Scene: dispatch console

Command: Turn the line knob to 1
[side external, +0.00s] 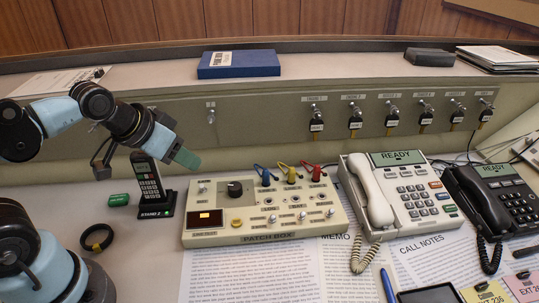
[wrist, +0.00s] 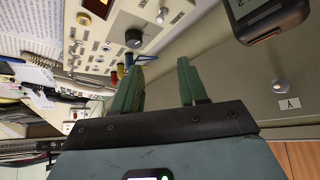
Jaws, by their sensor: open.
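The line knob appears to be the black knob (side external: 235,189) on the cream patch box (side external: 262,229); its pointer setting is too small to read. In the wrist view the knob (wrist: 133,38) shows beyond the fingertips, on the upturned-looking box. My gripper (side external: 187,158) is above and to the left of the box in the side external view, apart from the knob. In the wrist view the two green fingers of my gripper (wrist: 163,75) stand apart with nothing between them.
A cordless handset in its stand (side external: 150,188) is just below my gripper. Blue, yellow and red plugs (side external: 291,175) stand at the box's back edge. A cream phone (side external: 405,195) is right of the box. A green eraser-like block (side external: 118,200) and black ring (side external: 97,237) lie at left.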

